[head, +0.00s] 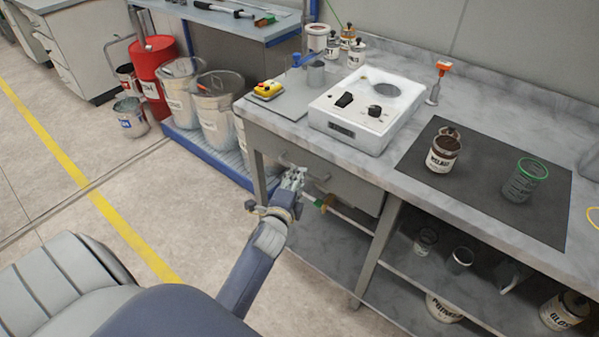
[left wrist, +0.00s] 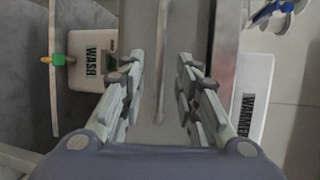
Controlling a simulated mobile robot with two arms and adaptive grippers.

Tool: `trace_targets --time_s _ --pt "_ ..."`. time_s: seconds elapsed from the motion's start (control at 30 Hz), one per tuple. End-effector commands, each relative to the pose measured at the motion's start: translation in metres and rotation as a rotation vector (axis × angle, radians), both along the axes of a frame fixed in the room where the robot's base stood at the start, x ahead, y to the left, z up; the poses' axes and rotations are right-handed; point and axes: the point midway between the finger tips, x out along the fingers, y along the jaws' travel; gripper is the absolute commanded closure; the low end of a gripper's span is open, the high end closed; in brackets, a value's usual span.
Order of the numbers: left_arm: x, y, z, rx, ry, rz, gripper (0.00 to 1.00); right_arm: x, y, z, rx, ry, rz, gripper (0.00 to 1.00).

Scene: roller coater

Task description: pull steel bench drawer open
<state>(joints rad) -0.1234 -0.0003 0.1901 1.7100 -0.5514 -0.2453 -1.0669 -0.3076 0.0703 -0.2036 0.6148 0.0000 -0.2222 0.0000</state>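The steel bench (head: 253,125) has a grey drawer (head: 345,187) under its top, which looks shut. My left gripper (head: 294,175) is in front of the drawer's left part, fingers toward it. In the left wrist view my left gripper (left wrist: 160,70) is open, fingers spread on both sides of a long thin metal bar, which looks like the drawer handle (left wrist: 162,65). The bar is between and beyond the fingers; I cannot tell whether they touch it. The drawer front shows behind it in the left wrist view (left wrist: 150,125). My right gripper is not in view.
On the bench stand a white warmer (head: 368,110), a dark mat (head: 500,190) with a brown-filled can (head: 443,155) and a green-rimmed beaker (head: 524,180). Below is a shelf with cups and cans. Buckets (head: 218,115) stand on a blue pallet at left.

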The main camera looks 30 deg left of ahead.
Motion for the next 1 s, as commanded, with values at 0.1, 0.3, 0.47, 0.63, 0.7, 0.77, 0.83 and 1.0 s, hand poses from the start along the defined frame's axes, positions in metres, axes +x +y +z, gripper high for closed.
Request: trace_targets --time_s 0.1,0.3,0.47,0.63,0.7,0.77,0.83,1.0 --pt "0.017 0.006 -0.003 0.000 -0.001 0.000 0.70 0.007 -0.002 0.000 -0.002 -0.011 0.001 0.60" --pt "0.032 0.011 -0.006 -0.001 0.000 0.000 0.70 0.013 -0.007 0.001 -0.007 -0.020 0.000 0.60" --pt "0.036 0.012 -0.008 -0.001 0.001 0.000 0.70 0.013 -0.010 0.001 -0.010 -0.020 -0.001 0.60" --pt "0.036 0.012 -0.008 -0.001 0.001 -0.001 0.70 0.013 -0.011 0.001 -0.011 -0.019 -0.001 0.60" --pt "0.036 0.012 -0.008 -0.001 0.001 -0.001 0.75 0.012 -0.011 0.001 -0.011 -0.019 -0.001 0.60" --pt "0.036 0.012 -0.008 -0.001 0.001 -0.001 0.88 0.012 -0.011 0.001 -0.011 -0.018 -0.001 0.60" --pt "0.036 0.012 -0.008 -0.001 0.001 -0.001 1.00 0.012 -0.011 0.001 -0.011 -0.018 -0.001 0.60" --pt "0.036 0.012 -0.008 -0.001 0.001 -0.001 1.00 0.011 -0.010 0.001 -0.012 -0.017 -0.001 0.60"
